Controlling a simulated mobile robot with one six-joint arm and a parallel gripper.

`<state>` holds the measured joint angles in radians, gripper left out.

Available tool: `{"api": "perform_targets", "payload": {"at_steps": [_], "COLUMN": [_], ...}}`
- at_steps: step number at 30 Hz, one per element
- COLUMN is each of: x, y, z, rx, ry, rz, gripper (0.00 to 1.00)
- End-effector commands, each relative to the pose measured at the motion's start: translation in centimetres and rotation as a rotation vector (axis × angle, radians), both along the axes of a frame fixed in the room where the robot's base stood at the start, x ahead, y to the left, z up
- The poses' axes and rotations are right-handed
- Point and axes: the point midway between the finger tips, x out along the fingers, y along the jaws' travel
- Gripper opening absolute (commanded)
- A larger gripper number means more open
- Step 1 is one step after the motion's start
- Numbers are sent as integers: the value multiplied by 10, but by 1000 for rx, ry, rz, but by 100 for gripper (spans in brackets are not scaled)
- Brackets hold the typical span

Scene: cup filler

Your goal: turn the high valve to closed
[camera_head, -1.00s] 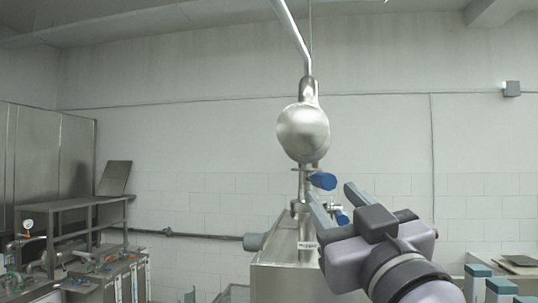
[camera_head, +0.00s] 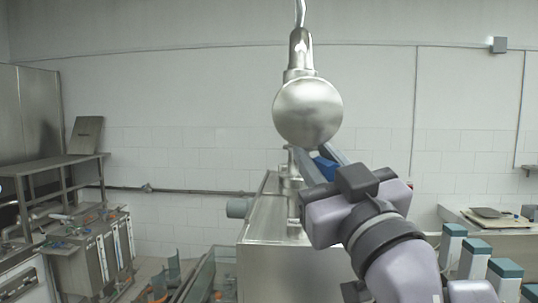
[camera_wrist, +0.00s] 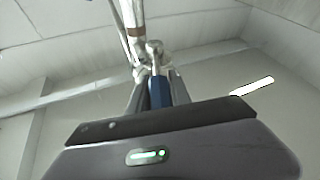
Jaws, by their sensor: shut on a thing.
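The high valve's blue handle (camera_head: 325,168) is below the round steel tank (camera_head: 308,112), partly hidden by my gripper. My gripper (camera_head: 319,158) reaches up to it from the lower right, a finger on either side, and is shut on the handle. In the wrist view the blue handle (camera_wrist: 160,92) lies lengthwise between the two fingers (camera_wrist: 158,80), with the metal valve stem (camera_wrist: 154,48) just beyond it. The lower valve's handle is hidden behind my gripper.
A steel cabinet (camera_head: 262,255) stands under the tank. A steel table (camera_head: 45,168) and machinery are at the left. Several teal-topped posts (camera_head: 476,247) and a bench (camera_head: 498,222) are at the right. Open air surrounds the tank.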

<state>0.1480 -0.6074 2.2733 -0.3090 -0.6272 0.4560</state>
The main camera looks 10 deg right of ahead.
Motion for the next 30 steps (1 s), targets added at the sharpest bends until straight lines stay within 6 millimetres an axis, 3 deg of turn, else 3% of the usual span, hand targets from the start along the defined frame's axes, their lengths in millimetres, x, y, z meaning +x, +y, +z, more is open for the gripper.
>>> {"api": "perform_targets", "payload": {"at_steps": [1, 3, 30], "x": [0, 0, 0], "y": [0, 0, 0], "z": [0, 0, 1], "rx": [0, 0, 0], "ry": [0, 0, -1], "rz": [0, 0, 0], "gripper": [13, 0, 0]}}
